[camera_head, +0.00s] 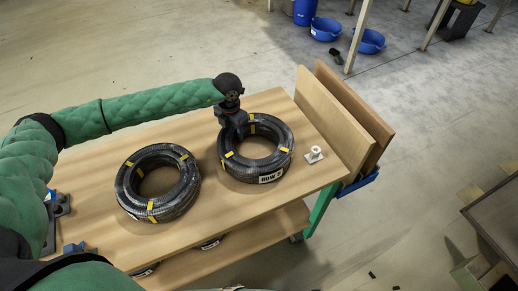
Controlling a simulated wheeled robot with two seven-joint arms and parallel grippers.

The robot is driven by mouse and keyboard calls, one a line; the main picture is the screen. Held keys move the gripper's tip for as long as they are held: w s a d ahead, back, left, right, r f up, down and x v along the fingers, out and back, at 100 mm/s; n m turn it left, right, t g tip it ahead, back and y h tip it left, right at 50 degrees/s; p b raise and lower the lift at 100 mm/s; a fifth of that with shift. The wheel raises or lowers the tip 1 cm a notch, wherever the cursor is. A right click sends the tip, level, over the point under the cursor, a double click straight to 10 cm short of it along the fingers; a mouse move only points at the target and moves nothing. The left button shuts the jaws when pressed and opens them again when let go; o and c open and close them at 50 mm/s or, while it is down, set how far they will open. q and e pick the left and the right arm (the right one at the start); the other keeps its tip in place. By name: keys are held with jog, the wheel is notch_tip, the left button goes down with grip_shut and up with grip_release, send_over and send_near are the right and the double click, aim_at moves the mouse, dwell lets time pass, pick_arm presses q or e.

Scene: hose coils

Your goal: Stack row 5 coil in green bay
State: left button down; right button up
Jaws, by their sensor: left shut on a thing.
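Two black hose coils with yellow bands lie flat on a wooden cart top (105,227). The right coil (279,163) has a white label that seems to read "ROW 2". The left coil (128,193) shows no readable label. My left gripper (238,133) reaches down onto the far-left part of the right coil and is shut on its ring; the fingertips are partly hidden. The right coil looks to be on or just above the top; I cannot tell which. No label reading row 5 and no green bay can be made out. My right gripper is not in view.
A small white fitting (314,154) stands right of the right coil. Upright wooden boards (337,125) close the cart's right end. A lower shelf (255,232) holds partly hidden coils. Blue tubs (325,29) stand on the floor behind, with open floor between.

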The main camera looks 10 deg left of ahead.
pick_arm(q)
jog(key=shift+r, duration=0.6)
jog(key=shift+r, duration=0.2)
jog(key=shift+r+p, duration=0.75)
jog(key=shift+r, duration=2.05)
jog(key=c, duration=1.1)
grip_release()
grip_shut()
